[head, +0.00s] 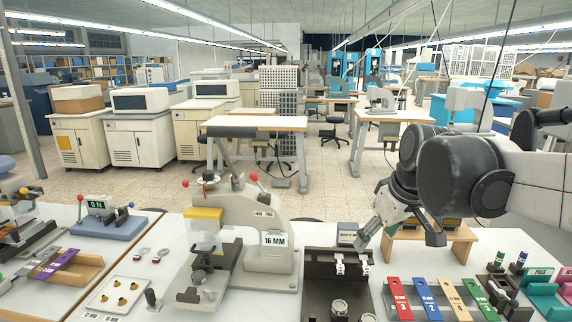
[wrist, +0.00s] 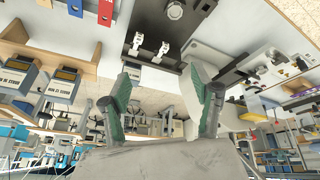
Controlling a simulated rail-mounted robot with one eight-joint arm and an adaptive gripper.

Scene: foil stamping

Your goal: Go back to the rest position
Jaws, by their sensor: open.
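My gripper (head: 368,232) hangs over the bench right of centre in the head view, at the end of my arm coming from the right. In the wrist view its two green-lined fingers (wrist: 165,85) stand apart with nothing between them. The gripper is above and behind the dark fixture (head: 318,294), which carries two small white clips (head: 339,266). The clips also show in the wrist view (wrist: 162,50), beyond the fingertips. I cannot tell the exact height of the gripper above the bench.
A press (head: 262,225) labelled 16 MM stands left of the fixture. Coloured numbered strips (head: 426,299) and a teal PASS tray (head: 541,286) lie to the right. A wooden stand (head: 461,243) is behind the strips, close to my arm. A white tray (head: 105,304) holds small brass parts.

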